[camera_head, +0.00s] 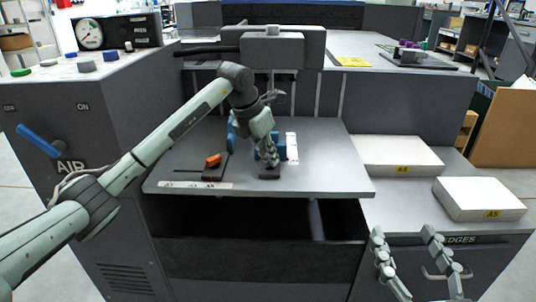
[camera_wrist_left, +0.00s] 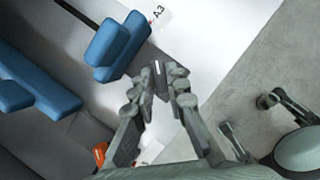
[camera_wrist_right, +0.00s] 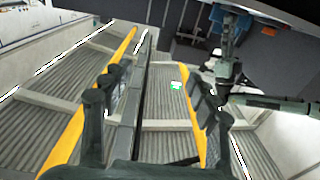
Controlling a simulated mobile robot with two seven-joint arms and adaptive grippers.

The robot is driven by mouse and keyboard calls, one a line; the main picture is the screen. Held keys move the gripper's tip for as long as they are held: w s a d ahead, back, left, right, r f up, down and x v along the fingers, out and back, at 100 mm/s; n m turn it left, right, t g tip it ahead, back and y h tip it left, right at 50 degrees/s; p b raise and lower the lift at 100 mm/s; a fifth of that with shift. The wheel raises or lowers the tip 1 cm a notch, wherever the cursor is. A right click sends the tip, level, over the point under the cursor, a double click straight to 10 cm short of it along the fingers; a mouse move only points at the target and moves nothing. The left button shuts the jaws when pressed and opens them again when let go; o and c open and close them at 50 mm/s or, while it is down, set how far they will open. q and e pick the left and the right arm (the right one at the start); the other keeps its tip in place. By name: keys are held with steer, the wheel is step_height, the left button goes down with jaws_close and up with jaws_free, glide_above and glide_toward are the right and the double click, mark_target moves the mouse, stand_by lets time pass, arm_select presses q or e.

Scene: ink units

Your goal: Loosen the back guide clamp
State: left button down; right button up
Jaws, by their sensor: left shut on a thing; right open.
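My left gripper (camera_head: 270,163) is shut just above a small dark base (camera_head: 270,173) near the front middle of the grey table. In the left wrist view its fingertips (camera_wrist_left: 160,82) close around something small and thin, mostly hidden by the fingers. I cannot tell for sure whether this is the back guide clamp. An orange lever (camera_head: 213,160) sits on another dark base to the left; it also shows in the left wrist view (camera_wrist_left: 100,153). Blue guide blocks (camera_head: 282,150) stand behind the gripper. My right gripper (camera_head: 415,268) is open and empty, in front of the drawer unit.
White stacks labelled A8 (camera_head: 398,157) and A5 (camera_head: 480,199) lie on the lower right shelf. A grey overhead unit (camera_head: 284,50) stands behind the table. A cabinet with a blue AIR lever (camera_head: 40,141) is at left. An open dark bay (camera_head: 255,220) lies below the table's front edge.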

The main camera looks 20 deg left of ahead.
arm_select(q)
steer(key=n+y, duration=0.1)
steer(key=n, duration=0.1)
steer(key=n+y+p, duration=0.1)
steer(key=n, duration=0.2)
steer(key=shift+d+r+t+p, duration=0.1)
steer(key=shift+d+t+p, duration=0.05)
steer(key=shift+t+p, duration=0.15)
steer(key=shift+n, duration=0.6)
steer(key=shift+d+n+y, duration=0.1)
steer(key=shift+n+y, duration=0.5)
steer(key=shift+n, duration=0.4)
steer(key=shift+n+y, duration=0.3)
steer(key=shift+n, duration=0.6)
steer(key=n, duration=0.2)
steer(key=n+g+y, duration=0.1)
steer(key=n, duration=0.2)
steer(key=shift+w+d+g+y, duration=0.1)
steer(key=shift+d+g+y, duration=0.05)
steer(key=shift+g+y, duration=0.15)
steer(key=shift+n+g+y, duration=0.3)
steer(key=shift+n, duration=0.9)
arm_select(e)
steer(key=d+f+g+h, duration=0.3)
steer(key=d+f+g, duration=0.1)
steer(key=f, duration=0.5)
steer(key=shift+s+d+f+g, duration=0.3)
steer(key=shift+s+d+g, duration=0.15)
steer(key=shift+d, duration=0.2)
